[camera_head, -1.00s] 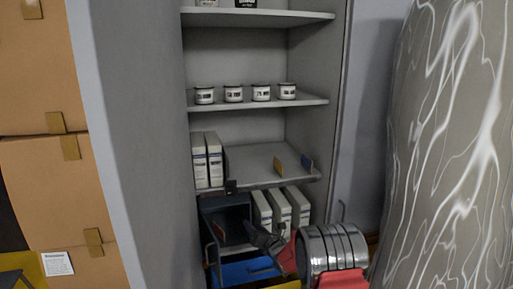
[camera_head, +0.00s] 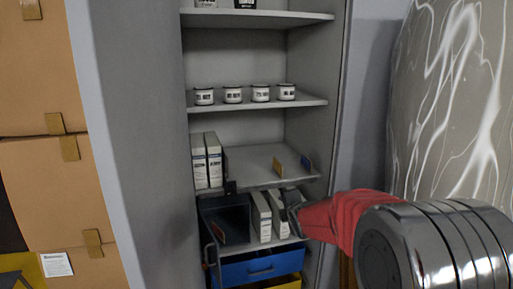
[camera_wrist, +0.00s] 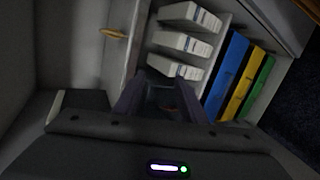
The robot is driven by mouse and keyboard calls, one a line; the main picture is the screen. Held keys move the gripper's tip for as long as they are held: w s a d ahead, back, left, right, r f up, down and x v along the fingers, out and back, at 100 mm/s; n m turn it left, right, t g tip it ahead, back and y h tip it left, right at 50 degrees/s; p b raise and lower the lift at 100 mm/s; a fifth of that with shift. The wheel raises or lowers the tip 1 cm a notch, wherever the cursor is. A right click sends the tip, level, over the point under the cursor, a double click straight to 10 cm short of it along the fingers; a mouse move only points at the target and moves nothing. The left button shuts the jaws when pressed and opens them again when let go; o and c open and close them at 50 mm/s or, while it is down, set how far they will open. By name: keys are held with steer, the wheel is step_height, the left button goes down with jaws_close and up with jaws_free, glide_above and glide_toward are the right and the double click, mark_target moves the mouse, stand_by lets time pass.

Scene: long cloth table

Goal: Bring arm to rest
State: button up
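My arm reaches in from the right in the head view, with its red wrist and silver link in front of the shelf's lower right side. My gripper (camera_head: 294,215) is dark and partly hidden by the wrist, near the right end of the lower shelf. In the wrist view, my gripper (camera_wrist: 160,97) shows two dark fingers standing apart with nothing visible between them.
A grey shelf unit (camera_head: 235,150) holds several mugs (camera_head: 233,95), white binders (camera_head: 207,160) and a dark bin (camera_head: 227,222). A blue drawer (camera_head: 260,268) lies below. Cardboard boxes (camera_head: 45,180) stand left; a patterned grey surface (camera_head: 450,110) stands right.

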steer(key=s+d+r+m+g+h, duration=0.1)
steer(key=s+d+r+m+g, duration=0.15)
steer(key=s+m, duration=0.6)
steer(key=s+d+r+m+g+h, duration=0.1)
steer(key=s+d+r+m, duration=0.25)
steer(key=s, duration=0.95)
steer(key=s+f+m+g, duration=0.1)
steer(key=s+m, duration=0.3)
steer(key=s, duration=0.8)
steer(key=s+f+m+g, duration=0.2)
steer(key=s+m, duration=0.3)
steer(key=s, duration=0.6)
steer(key=shift+s+f+m, duration=0.3)
steer(key=shift+s+f, duration=0.05)
steer(key=shift+f, duration=0.05)
steer(key=shift+a+g, duration=0.1)
steer(key=shift+g, duration=0.15)
steer(key=shift+c, duration=0.3)
